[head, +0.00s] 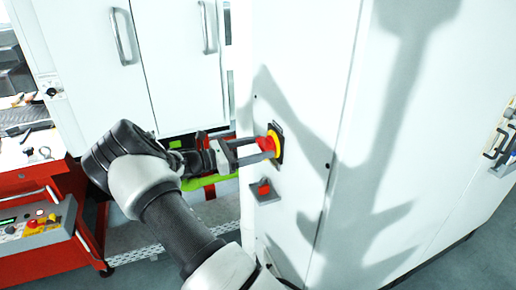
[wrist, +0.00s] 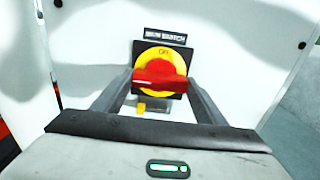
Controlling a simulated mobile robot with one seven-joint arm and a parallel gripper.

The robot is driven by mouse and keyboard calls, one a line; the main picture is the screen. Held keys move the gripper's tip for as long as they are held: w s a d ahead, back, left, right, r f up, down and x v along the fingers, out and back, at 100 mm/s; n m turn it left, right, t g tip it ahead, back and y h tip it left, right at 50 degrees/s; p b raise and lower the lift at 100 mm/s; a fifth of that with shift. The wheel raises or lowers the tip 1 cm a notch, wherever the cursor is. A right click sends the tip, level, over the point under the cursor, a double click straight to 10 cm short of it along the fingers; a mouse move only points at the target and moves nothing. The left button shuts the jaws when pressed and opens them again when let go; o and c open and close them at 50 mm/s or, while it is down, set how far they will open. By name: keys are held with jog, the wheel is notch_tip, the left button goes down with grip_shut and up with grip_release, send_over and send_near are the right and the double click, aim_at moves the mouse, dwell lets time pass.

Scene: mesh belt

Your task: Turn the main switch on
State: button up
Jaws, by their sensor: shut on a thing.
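The main switch is a red rotary handle (wrist: 160,75) on a yellow disc (wrist: 157,55) with a black square plate, under a label reading "MAIN SWITCH" in the wrist view. In the head view the red handle (head: 266,144) sticks out from a white cabinet panel. The handle lies roughly level, left to right. My gripper (wrist: 161,82) faces the panel with one finger at each end of the handle, shut on it. In the head view my gripper (head: 262,148) reaches the switch from the left. The position marks on the disc are too small to read surely.
A smaller red switch on a grey box (head: 264,190) sits below on the same cabinet panel (head: 300,80). White cabinet doors (head: 180,70) with handles stand behind my arm. A red cart (head: 40,250) with a control box is at left. A handle fixture (head: 503,140) is at far right.

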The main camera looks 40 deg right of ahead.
jog(key=m+b, duration=0.1)
jog(key=m, duration=0.1)
jog(key=m+b, duration=0.1)
jog(key=b, duration=0.1)
jog(key=shift+f+m, duration=0.2)
jog(key=shift+m, duration=0.2)
jog(key=m+b, duration=0.9)
jog(key=m, duration=0.1)
jog(key=shift+m, duration=0.4)
jog(key=shift+r+m+b, duration=0.15)
jog(key=shift+m+b, duration=1.4)
jog(key=shift+m, duration=0.05)
jog(key=o, duration=1.1)
jog(key=shift+c, duration=0.2)
jog(key=p+v, duration=0.1)
jog(key=v, duration=1.6)
jog(key=shift+w+a, duration=0.15)
jog(key=shift+a, duration=0.05)
